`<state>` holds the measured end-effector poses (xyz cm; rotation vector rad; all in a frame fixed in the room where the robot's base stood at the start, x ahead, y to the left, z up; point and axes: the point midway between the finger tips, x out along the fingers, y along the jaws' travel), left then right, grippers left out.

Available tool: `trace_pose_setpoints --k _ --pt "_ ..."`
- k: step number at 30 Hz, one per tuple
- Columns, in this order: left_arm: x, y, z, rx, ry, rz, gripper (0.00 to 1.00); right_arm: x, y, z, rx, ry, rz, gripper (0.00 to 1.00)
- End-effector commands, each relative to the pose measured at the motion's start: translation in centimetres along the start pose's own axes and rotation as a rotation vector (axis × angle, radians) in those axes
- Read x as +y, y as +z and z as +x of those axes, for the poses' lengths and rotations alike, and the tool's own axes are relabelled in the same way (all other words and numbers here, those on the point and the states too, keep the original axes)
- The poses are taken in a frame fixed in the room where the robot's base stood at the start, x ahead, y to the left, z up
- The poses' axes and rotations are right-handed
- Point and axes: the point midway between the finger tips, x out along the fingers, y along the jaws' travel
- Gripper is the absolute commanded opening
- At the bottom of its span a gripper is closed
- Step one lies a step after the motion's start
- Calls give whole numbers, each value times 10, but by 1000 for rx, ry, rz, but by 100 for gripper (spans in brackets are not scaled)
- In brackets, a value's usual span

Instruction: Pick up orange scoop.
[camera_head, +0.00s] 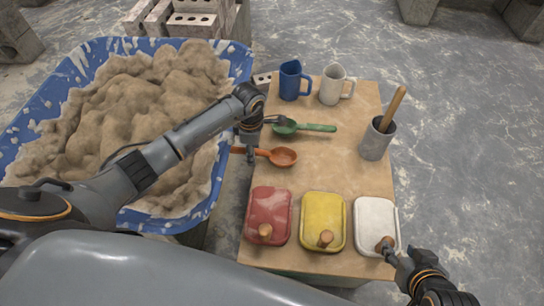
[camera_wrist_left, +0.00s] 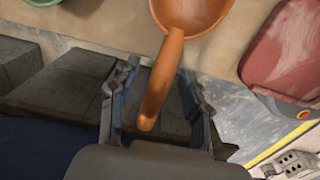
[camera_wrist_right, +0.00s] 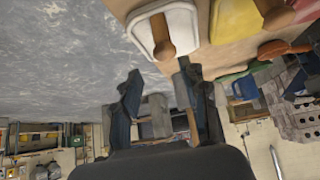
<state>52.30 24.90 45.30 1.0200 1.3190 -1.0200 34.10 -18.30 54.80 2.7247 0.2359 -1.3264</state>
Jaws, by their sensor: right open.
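The orange scoop (camera_head: 284,157) lies on the table with its bowl on the top and its handle jutting past the left edge toward the tub. My left gripper (camera_head: 260,138) is at that edge, over the handle. In the left wrist view its fingers are open, one on each side of the orange handle (camera_wrist_left: 160,85); contact is not visible. The bowl lies ahead of the fingertips. My right gripper (camera_head: 390,252) is open and empty at the table's front right, close to the wooden knob of the white-lidded box (camera_head: 372,217); the box also shows in the right wrist view (camera_wrist_right: 184,33).
A green scoop (camera_head: 312,128) lies just behind the orange one. Red (camera_head: 268,205) and yellow (camera_head: 322,212) boxes stand in front. A blue jug (camera_head: 290,82), white jug (camera_head: 331,86) and grey pot (camera_head: 375,142) stand behind. A blue tub (camera_head: 232,58) of mortar is left.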

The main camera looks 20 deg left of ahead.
Motion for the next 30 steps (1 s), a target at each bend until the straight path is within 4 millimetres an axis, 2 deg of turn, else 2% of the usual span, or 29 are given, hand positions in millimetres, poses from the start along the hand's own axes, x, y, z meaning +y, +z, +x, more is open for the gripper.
trace_pose_setpoints --k 1,6,23,30 --pt "0 0 0 0 0 0 35 0 0 0 0 0 0 44" --pt "0 0 0 0 0 0 0 0 0 0 -1 0 0 44" --pt "1 2 -4 -1 2 1 0 0 2 -1 -14 0 0 44" --pt "2 8 -22 -1 3 0 0 5 33 -11 -161 10 5 44"
